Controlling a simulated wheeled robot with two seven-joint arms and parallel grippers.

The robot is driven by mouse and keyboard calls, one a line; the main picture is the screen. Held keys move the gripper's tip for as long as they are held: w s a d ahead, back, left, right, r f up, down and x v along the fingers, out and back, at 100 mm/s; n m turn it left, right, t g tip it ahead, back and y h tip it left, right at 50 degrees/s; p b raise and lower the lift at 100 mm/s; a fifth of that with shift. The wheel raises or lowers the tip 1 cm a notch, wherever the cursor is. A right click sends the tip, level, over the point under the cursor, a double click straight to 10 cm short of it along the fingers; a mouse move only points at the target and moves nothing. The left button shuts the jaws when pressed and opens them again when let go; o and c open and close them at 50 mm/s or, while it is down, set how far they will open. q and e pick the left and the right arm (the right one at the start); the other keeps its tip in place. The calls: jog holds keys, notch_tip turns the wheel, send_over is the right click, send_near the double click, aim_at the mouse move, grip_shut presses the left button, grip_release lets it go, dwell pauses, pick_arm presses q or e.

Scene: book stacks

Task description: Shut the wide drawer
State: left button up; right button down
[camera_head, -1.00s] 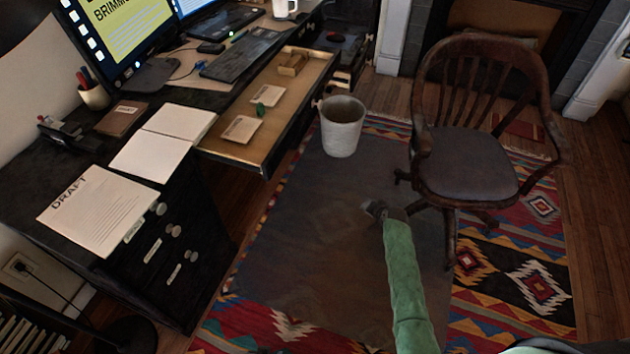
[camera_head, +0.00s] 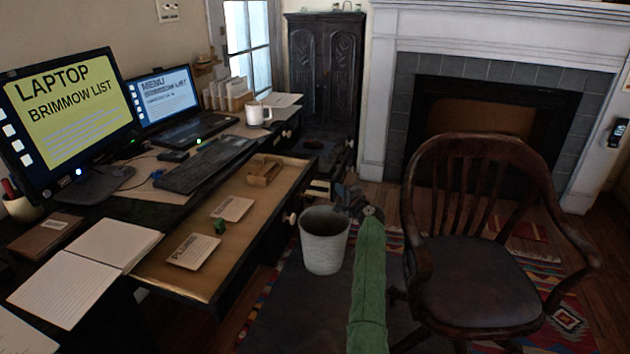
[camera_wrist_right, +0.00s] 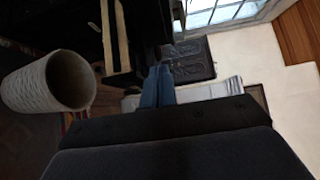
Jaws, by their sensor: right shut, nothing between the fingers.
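The wide drawer (camera_head: 272,203) stands pulled out from the desk, below the keyboard. Its dark front faces right, with a pale round knob (camera_head: 290,218). It holds two cards, a small green object (camera_head: 219,227) and a wooden tray (camera_head: 264,172). My right gripper (camera_head: 350,198) is at the upper right rim of the bin, right of the drawer front and apart from it. Its blue fingers (camera_wrist_right: 157,86) are together and empty in the right wrist view. My left gripper is in no view.
A pale bin (camera_head: 324,245) stands between the drawer front and my right arm; it also shows in the right wrist view (camera_wrist_right: 28,88). A wooden chair (camera_head: 475,270) stands to the right. Smaller drawers (camera_head: 320,188) show open beyond the wide drawer.

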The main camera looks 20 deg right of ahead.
send_near(313, 171)
jog(key=w+d, duration=0.2)
jog(key=w, duration=0.1)
jog(key=w+a, duration=0.1)
jog(key=a, duration=0.1)
jog(key=shift+w+a+b, duration=0.3)
jog(key=shift+w, duration=0.05)
jog(key=shift+w+a, duration=0.25)
jog(key=shift+a, duration=0.1)
